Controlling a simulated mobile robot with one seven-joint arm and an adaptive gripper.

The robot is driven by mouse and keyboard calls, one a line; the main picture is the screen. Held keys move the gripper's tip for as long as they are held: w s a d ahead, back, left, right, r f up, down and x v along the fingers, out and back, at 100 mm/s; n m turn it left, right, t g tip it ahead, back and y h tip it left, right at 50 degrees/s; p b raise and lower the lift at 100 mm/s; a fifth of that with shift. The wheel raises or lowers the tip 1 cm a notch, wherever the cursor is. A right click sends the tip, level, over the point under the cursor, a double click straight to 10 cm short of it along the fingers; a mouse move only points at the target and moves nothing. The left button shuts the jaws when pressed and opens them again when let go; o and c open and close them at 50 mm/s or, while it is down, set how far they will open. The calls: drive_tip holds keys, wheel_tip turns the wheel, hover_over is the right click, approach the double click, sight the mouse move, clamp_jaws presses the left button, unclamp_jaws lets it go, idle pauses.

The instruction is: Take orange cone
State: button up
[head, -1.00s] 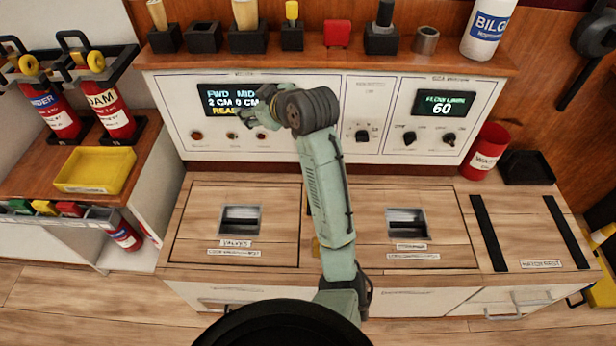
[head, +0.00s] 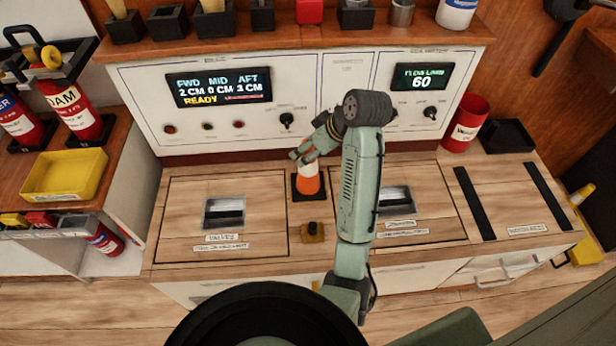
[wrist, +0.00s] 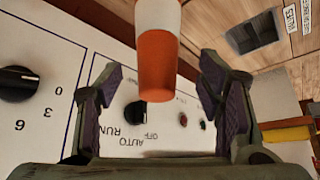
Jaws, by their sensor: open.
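The orange cone (head: 308,185) with a white band stands upright on a black square base on the wooden worktop (head: 270,250), between two hatches. In the head view, my gripper (head: 299,158) is just above and beside the cone's top, partly hiding it. In the wrist view, the orange cone (wrist: 157,65) appears between the two spread fingers of my gripper (wrist: 160,85), with space on both sides. My gripper is open. I cannot tell whether a finger touches the cone.
A control panel (head: 290,75) with displays and knobs rises behind the cone. A yellow tray (head: 64,175) and red extinguishers are at the left; a red bin (head: 466,124) stands at the right.

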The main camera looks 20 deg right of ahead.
drive_tip(key=b+x, duration=0.1)
drive_tip(key=x, duration=0.4)
drive_tip(key=shift+w+d, duration=0.1)
drive_tip(key=shift+w, duration=0.05)
drive_tip(key=shift+c, duration=0.3)
clamp_jaws()
idle(0.4)
